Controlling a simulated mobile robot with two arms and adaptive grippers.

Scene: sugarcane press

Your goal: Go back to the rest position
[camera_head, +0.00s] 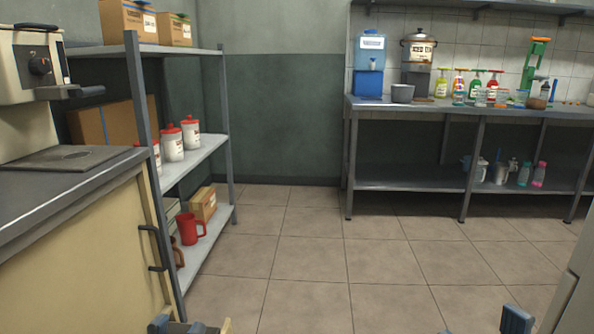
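My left gripper (190,327) shows only as a few blue-grey parts at the bottom edge, in front of the cream counter and over the tiled floor. My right gripper (516,320) shows as a small dark blue-grey part at the bottom right, over the floor. Most of both grippers is cut off by the lower edge of the picture. Their finger gaps and anything between the fingers cannot be made out. Neither visible part clearly touches anything.
A cream counter (85,265) with a cream machine (25,65) stands close on the left. Behind it is a metal shelf rack (190,160) with boxes, bottles and a red mug (190,228). A metal table (430,112) stands at the back right. The tiled floor (310,260) between is clear.

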